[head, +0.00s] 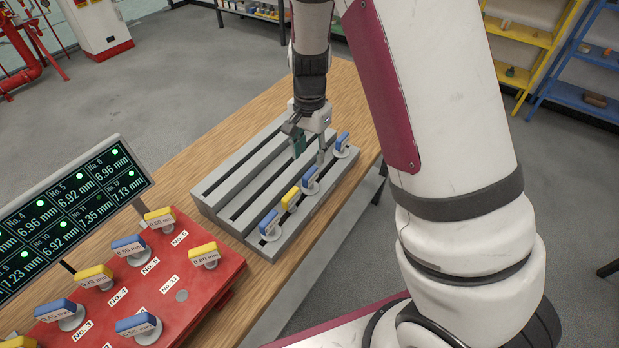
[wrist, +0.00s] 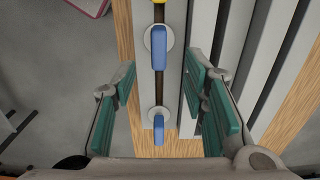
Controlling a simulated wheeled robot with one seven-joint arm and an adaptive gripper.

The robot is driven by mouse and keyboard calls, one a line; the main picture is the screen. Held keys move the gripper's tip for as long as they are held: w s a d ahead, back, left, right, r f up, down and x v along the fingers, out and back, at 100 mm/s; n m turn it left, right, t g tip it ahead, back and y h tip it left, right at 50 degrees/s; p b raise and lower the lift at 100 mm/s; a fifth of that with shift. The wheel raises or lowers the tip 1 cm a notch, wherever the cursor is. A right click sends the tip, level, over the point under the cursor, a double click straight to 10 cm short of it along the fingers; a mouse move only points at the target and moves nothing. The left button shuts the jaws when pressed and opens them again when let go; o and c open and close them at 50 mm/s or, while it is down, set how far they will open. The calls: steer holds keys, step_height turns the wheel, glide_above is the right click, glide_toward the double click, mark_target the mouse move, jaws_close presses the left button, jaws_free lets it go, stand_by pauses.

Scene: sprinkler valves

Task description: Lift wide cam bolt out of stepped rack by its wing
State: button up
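The grey stepped rack (head: 222,182) lies on the wooden table. Its lowest step holds a row of winged cam bolts: a blue one (head: 269,223), a yellow one (head: 291,198), another blue one (head: 310,179) and a far blue one (head: 342,141). I cannot tell which is the wide one. My gripper (head: 310,157) is open and empty, pointing down over the rack. In the wrist view, my gripper's teal pads (wrist: 158,95) stand either side of the bolt row. The far blue bolt (wrist: 158,128) and the neighbouring blue bolt (wrist: 158,50) show between them, apart from the pads.
A red panel (head: 232,276) with several blue and yellow winged bolts stands at the near left. A display (head: 75,208) with mm readings is beside it. The rack's upper slots are empty. Yellow shelves (head: 520,35) and blue shelves (head: 590,60) stand far behind.

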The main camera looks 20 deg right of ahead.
mark_target(310, 172)
steer(key=shift+f+p, duration=0.65)
steer(key=shift+f, duration=3.95)
jaws_close()
